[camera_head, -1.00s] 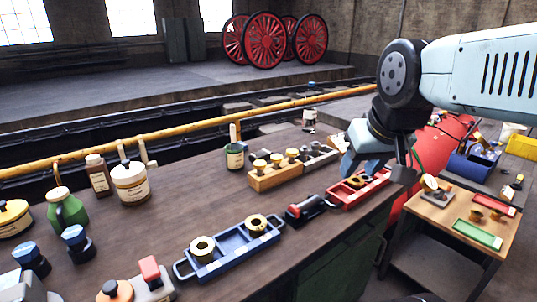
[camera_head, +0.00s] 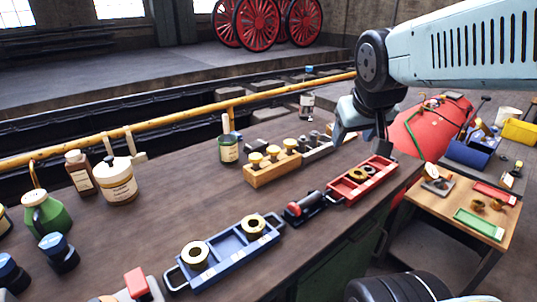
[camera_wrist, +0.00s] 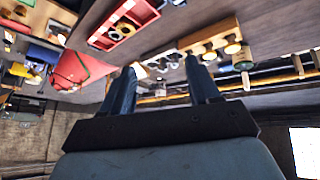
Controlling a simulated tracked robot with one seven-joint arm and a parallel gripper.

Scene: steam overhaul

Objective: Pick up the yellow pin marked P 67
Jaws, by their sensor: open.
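Several yellow-topped pins (camera_head: 273,152) stand upright in a wooden block (camera_head: 270,174) on the dark workbench. No P 67 marking is legible, so I cannot tell which pin bears it. The block and pins also show, inverted, at the upper right of the wrist view (camera_wrist: 207,38). My gripper (camera_head: 362,138) is open and empty, above the bench to the right of the wooden block and behind the red tray. In the wrist view its two fingers (camera_wrist: 161,68) are spread apart with nothing held between them.
A grey block (camera_head: 318,150) with grey pins adjoins the wooden block. A red tray (camera_head: 338,194), blue tray (camera_head: 222,258) and green tin (camera_head: 228,150) stand nearby. A yellow rail (camera_head: 190,120) runs behind the bench. The bench middle is fairly clear.

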